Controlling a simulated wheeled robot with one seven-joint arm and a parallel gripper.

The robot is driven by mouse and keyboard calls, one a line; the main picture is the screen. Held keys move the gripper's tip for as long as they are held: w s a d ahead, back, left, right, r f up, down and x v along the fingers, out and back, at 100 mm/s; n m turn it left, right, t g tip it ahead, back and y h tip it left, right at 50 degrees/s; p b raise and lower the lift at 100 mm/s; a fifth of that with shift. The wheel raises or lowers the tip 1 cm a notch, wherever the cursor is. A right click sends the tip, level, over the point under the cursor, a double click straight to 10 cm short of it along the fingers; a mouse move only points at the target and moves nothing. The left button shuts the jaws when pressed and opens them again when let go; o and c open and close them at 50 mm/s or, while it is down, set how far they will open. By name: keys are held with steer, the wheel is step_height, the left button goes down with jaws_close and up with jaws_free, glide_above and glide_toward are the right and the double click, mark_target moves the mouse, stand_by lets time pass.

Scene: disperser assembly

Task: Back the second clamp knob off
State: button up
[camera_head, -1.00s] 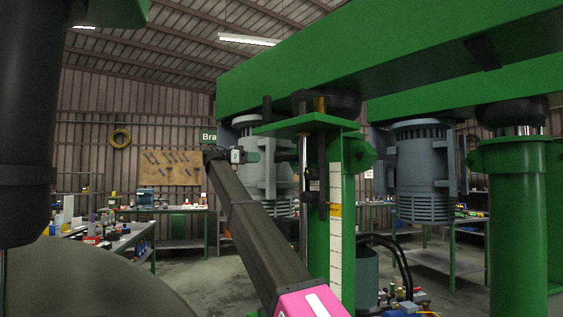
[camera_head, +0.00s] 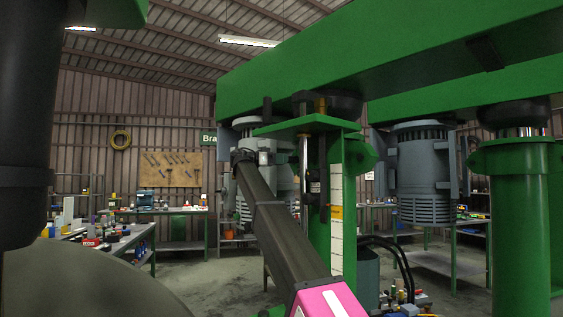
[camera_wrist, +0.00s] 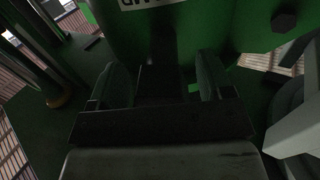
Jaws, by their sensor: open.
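My gripper (camera_wrist: 160,74) is open in the wrist view, with one finger on each side of a dark upright bar (camera_wrist: 163,42). The bar stands in front of a green face, and I cannot tell whether it is part of the second clamp knob. No contact with either finger is clear. In the head view my arm's far end is beside the green column (camera_head: 342,215), in front of a grey motor. The fingers cannot be made out there. A dark clamp assembly (camera_head: 313,186) runs down the column beside a white scale. No clamp knob is clearly identifiable.
A hex bolt head (camera_wrist: 284,21) and a pale grey part (camera_wrist: 297,135) lie to the right in the wrist view. A green beam (camera_head: 370,55) crosses overhead. A second motor (camera_head: 420,170) hangs to the right. Benches with small items stand behind.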

steer(key=c, duration=0.8)
